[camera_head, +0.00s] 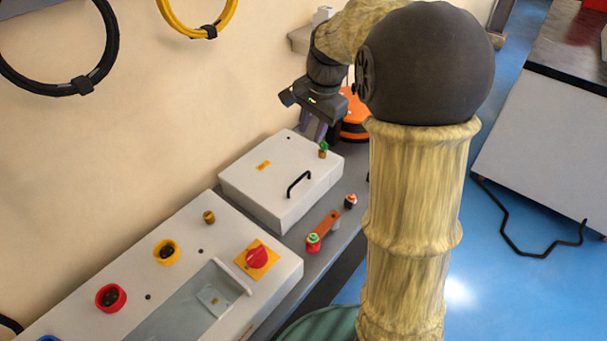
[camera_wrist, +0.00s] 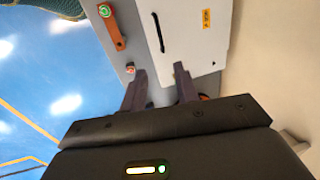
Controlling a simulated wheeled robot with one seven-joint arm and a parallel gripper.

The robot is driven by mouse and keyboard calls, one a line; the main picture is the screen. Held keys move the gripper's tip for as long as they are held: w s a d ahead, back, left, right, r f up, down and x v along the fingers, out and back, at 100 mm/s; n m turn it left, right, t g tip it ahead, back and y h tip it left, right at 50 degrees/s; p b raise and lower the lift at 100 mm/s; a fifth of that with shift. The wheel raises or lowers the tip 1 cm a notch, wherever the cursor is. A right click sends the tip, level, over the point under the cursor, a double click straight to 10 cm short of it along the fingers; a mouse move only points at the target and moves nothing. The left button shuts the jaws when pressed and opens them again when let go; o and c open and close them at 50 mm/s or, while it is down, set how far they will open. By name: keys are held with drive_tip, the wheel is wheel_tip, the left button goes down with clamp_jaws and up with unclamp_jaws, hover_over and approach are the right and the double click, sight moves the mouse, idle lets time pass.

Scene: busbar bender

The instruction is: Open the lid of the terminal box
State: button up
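The terminal box (camera_head: 265,200) is a white box with its lid (camera_head: 262,160) shut flat. My gripper (camera_head: 314,128) is just beyond the box's far edge, pointing down. In the wrist view my gripper (camera_wrist: 160,74) has its two dark fingers apart with nothing held between them. The lid (camera_wrist: 190,45) and handle (camera_wrist: 158,33) lie ahead of the fingertips. I cannot tell whether a finger touches the box.
An orange-handled tool (camera_head: 325,226) and a small red-and-black knob (camera_head: 350,201) lie right of the box. A control panel (camera_head: 190,250) with buttons stands in front of it. An orange round object (camera_head: 354,122) sits behind my gripper. The wall is close on the left.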

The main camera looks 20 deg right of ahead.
sight(300, 178)
drive_tip(key=w+f, duration=0.1)
drive_tip(key=f, duration=0.4)
drive_tip(key=a+f, duration=0.1)
drive_tip(key=f, duration=0.5)
drive_tip(key=w+a+f+p, duration=0.1)
drive_tip(key=f, duration=0.5)
drive_tip(key=shift+w+f, duration=0.1)
drive_tip(key=shift+w, duration=0.25)
clamp_jaws()
